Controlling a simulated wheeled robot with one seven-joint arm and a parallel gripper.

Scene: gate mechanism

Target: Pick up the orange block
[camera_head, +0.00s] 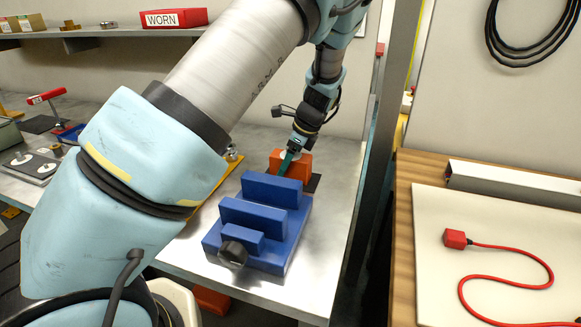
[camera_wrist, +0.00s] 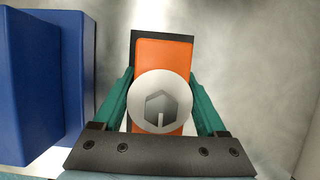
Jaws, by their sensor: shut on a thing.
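The orange block (camera_head: 292,166) is at the far end of the metal table, just behind the blue fixture, in the head view. In the wrist view the orange block (camera_wrist: 163,62) sits between the two green fingers of my gripper (camera_wrist: 160,95). A white disc with a grey hex centre (camera_wrist: 160,101) covers part of the block's near end. My gripper (camera_head: 287,160) is shut on the block, with a finger on each side. A black flat piece (camera_wrist: 137,40) shows at the block's far edge. I cannot tell whether the block touches the table.
The blue fixture (camera_head: 258,258) with upright plates and a black knob (camera_head: 233,253) stands close in front of the block. A grey post (camera_head: 380,130) rises to the right. A wooden bench with a red cable (camera_head: 510,281) lies beyond it. Bare metal table shows right of the fixture.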

